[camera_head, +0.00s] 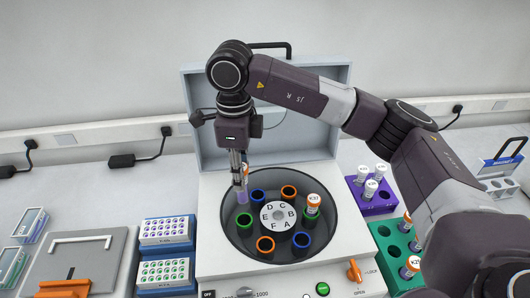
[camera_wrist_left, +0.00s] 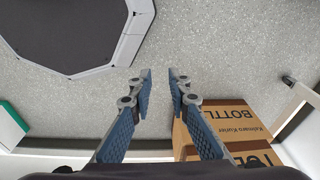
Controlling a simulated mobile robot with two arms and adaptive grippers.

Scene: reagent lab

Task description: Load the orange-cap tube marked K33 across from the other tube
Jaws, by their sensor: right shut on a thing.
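My right gripper (camera_head: 240,165) is shut on a tube (camera_head: 242,195) and holds it upright at the left side of the open centrifuge (camera_head: 210,245). A little orange shows at the jaws; any marking on the held tube is not readable. The tube's lower end is just above the left green-ringed hole (camera_head: 243,221) of the rotor; it looks clear of the hole. The other tube (camera_head: 313,205), with an orange-rimmed labelled cap, stands in the right green-ringed hole, across the lettered hub (camera_head: 278,216). My left gripper (camera_wrist_left: 160,75) is open and empty in the left wrist view.
The raised lid (camera_head: 200,130) stands behind the rotor. A purple rack (camera_head: 375,205) with white-capped tubes and a green rack (camera_head: 385,240) with orange-capped tubes are at right. Blue tip boxes (camera_head: 166,248) stand left. Cardboard boxes (camera_wrist_left: 230,125) show in the left wrist view.

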